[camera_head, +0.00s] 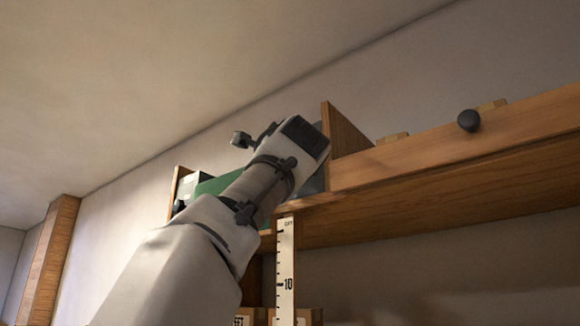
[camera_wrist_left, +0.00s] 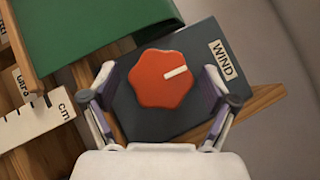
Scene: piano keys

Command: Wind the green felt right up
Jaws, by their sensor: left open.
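In the left wrist view a red lobed knob (camera_wrist_left: 163,78) with a white pointer line sits on a dark grey plate (camera_wrist_left: 205,48) marked WIND. My left gripper (camera_wrist_left: 160,92) is open, with one finger on each side of the knob and gaps showing beside it. The pointer line is directed to the right and slightly up. The green felt (camera_wrist_left: 90,28) lies beside the plate at upper left. In the head view the felt (camera_head: 215,184) shows behind my left arm, which hides the knob. My right gripper is in neither view.
A white ruler strip (camera_head: 285,270) hangs below the wooden shelf (camera_head: 450,150); it also shows in the left wrist view (camera_wrist_left: 38,120). A black round knob (camera_head: 468,120) is on the shelf front at right. A wooden upright panel (camera_head: 343,130) stands beside my gripper.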

